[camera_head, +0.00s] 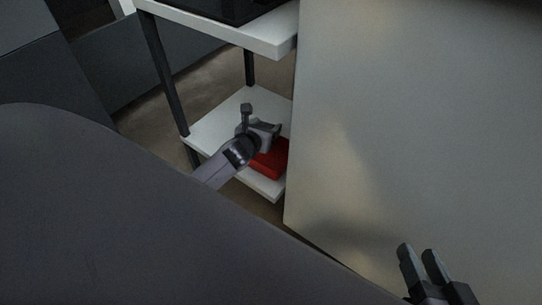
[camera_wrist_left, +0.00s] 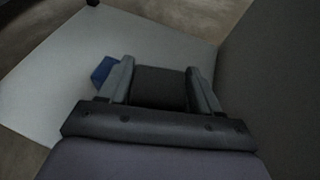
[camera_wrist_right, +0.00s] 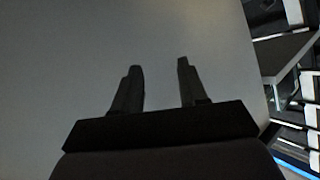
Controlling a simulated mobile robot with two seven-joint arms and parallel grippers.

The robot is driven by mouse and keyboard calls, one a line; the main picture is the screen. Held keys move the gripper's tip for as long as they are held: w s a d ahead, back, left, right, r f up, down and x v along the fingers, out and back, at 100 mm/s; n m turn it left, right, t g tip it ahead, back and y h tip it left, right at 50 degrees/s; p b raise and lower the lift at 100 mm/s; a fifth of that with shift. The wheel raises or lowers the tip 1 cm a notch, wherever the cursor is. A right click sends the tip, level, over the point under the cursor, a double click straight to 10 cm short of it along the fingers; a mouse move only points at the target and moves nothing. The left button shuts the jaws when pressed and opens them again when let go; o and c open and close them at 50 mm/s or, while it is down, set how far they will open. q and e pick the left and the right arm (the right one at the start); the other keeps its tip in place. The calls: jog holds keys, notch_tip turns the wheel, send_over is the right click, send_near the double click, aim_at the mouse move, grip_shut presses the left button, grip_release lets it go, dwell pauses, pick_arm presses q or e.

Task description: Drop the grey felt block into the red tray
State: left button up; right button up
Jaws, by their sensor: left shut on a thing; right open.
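The red tray (camera_head: 272,160) sits on the lower white shelf in the head view, partly hidden by my left gripper (camera_head: 262,126) above and in front of it. In the left wrist view, my left gripper (camera_wrist_left: 160,72) is shut on a dark grey block (camera_wrist_left: 160,88), held between its two fingers over the shelf. The block is hard to make out in the head view. The red tray cannot be made out in the left wrist view. My right gripper (camera_head: 418,252) is open and empty; its spread fingers also show in the right wrist view (camera_wrist_right: 157,68).
A blue item (camera_wrist_left: 103,71) lies on the white shelf beside my left gripper's finger. An upper shelf (camera_head: 225,27) hangs above the lower shelf (camera_head: 222,127), with dark posts (camera_head: 164,75). A large pale panel (camera_head: 415,120) stands close on the right.

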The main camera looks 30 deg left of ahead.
pick_arm(q)
jog(key=o, duration=1.1)
jog(key=shift+s+r, duration=0.15)
jog(key=shift+s, duration=0.05)
jog(key=p+v, duration=0.3)
jog(key=v, duration=0.3)
jog(key=shift+s+p, duration=0.3)
jog(key=shift+s, duration=0.05)
pick_arm(e)
jog(key=shift+s+d+r+h, duration=0.15)
jog(key=shift+d+r+h, duration=0.1)
jog(key=shift+d+h, duration=0.4)
pick_arm(q)
jog(key=shift+d+r, duration=0.1)
pick_arm(e)
jog(key=shift+s, duration=0.1)
